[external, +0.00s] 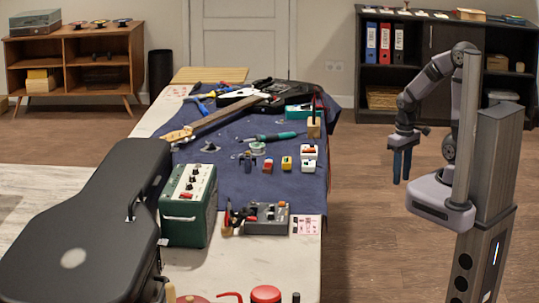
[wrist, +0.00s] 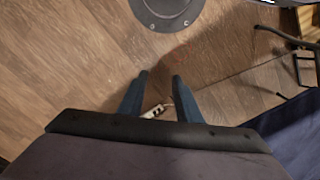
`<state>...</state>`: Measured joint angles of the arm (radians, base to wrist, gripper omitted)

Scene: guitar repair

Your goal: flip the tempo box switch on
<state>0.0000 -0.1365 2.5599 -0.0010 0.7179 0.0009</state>
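My gripper (external: 402,166) hangs with its fingers pointing down over the floor, to the right of the workbench and apart from everything on it. In the wrist view my gripper (wrist: 160,78) is open, with nothing held between its fingers. No switch position can be made out. Neither box can be identified in the wrist view.
Several small coloured pedals (external: 308,152) stand on the blue cloth (external: 225,168). A guitar (external: 215,121) and tools lie farther back. A black guitar case (external: 85,225) is at the left. Wooden floor (external: 365,215) lies clear between bench and arm. A small pale object (wrist: 155,111) shows below the fingers.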

